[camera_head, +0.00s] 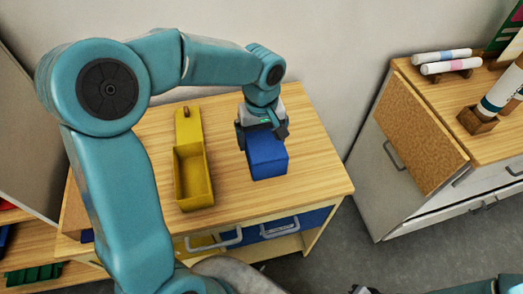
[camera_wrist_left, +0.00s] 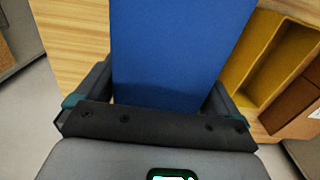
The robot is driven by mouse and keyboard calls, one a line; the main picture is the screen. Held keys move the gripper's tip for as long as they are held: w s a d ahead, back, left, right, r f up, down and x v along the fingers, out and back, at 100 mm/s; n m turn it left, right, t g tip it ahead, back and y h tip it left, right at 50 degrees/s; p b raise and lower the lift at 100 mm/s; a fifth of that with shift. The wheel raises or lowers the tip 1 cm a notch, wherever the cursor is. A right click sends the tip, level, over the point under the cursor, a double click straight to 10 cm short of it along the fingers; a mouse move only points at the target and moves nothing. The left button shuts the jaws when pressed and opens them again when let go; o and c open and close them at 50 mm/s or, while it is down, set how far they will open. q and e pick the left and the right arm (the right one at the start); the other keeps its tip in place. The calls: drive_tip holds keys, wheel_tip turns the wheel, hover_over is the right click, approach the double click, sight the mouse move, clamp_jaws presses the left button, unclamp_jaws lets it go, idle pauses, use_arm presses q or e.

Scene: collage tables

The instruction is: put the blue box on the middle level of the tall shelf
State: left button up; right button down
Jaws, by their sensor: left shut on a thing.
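The blue box (camera_head: 267,156) is at the right part of the wooden table in the head view. My left gripper (camera_head: 263,134) is shut on its upper back end. In the left wrist view the blue box (camera_wrist_left: 180,50) fills the space between the two fingers of my left gripper (camera_wrist_left: 160,98). I cannot tell whether the box touches the table top. A small dark part at the bottom edge of the head view seems to belong to my right gripper; its jaws cannot be made out. I cannot clearly identify the tall shelf.
A yellow open box (camera_head: 193,177) with its lid up stands left of the blue box on the table (camera_head: 315,185). Drawers (camera_head: 300,222) are in the table's front. A cabinet (camera_head: 425,130) with paper rolls (camera_head: 445,61) stands at right. Wooden shelving (camera_head: 35,242) with a green bin shows at lower left.

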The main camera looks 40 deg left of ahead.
use_arm(q)
wheel_tip(320, 180, up, 12)
drive_tip(key=shift+d+f, duration=0.1)
drive_tip(key=shift+f, duration=0.15)
drive_tip(key=d+f+m, duration=0.1)
drive_tip(key=f, duration=0.2)
drive_tip(key=d+f, duration=0.1)
drive_tip(key=f, duration=0.2)
drive_tip(key=d+f+m, duration=0.1)
drive_tip(key=f, duration=0.2)
drive_tip(key=shift+w+d+m, duration=0.25)
drive_tip(key=shift+w+m, duration=0.05)
drive_tip(key=d+f+m, duration=0.1)
drive_tip(key=f+m, duration=0.1)
drive_tip(key=w+d+f+m, duration=0.1)
drive_tip(key=f+m, duration=0.1)
drive_tip(key=d+f+m, duration=0.1)
drive_tip(key=f, duration=0.2)
drive_tip(key=shift+w+m, duration=0.35)
drive_tip(key=shift+m, duration=0.05)
drive_tip(key=shift+w+d+m, duration=0.25)
drive_tip(key=shift+w+m, duration=0.35)
drive_tip(key=shift+m, duration=0.2)
drive_tip(key=shift+s, duration=0.1)
